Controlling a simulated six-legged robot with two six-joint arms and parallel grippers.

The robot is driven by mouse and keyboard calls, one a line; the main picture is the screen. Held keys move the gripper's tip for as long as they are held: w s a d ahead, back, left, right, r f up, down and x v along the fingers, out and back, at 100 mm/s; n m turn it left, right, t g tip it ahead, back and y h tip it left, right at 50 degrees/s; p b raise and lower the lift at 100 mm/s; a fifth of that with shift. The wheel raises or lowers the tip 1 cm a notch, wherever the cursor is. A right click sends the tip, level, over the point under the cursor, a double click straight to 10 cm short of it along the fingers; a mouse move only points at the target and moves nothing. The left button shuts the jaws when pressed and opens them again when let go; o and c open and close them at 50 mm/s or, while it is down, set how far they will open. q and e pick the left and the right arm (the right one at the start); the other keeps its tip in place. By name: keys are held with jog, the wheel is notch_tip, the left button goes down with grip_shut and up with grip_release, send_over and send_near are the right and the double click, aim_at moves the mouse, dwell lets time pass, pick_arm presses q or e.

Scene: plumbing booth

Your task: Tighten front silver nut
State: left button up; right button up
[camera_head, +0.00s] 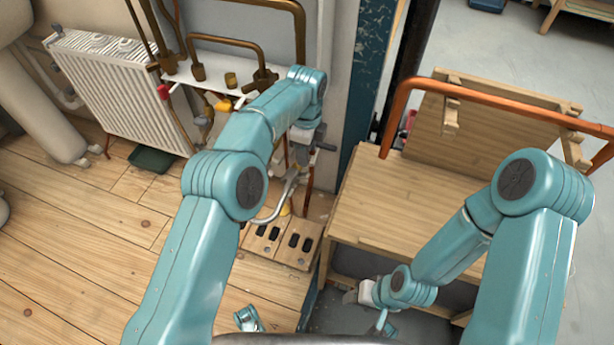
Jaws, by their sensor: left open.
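My left arm reaches up and over to the pipework by the wall. Its gripper (303,160) points down there, open, close to the upper end of a curved silver pipe (266,217). I cannot tell whether it touches anything. The front silver nut cannot be made out; it is too small or hidden by my left arm and gripper. My right gripper (358,294) is low at the front of the wooden bench, away from the pipework. Its fingers are too small to tell open from shut.
A white radiator (115,90) and brass pipes (237,44) line the wall. A wooden board with dark slots (282,240) lies on the floor below the pipework. A wooden bench (400,205) with a copper pipe (480,92) stands to the right. The left floor is mostly clear.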

aim_at(307, 174)
pick_arm(q)
notch_tip(307, 174, down, 9)
jog(key=b, duration=0.3)
jog(key=shift+s+f, duration=0.1)
jog(key=shift+f, duration=0.6)
grip_shut()
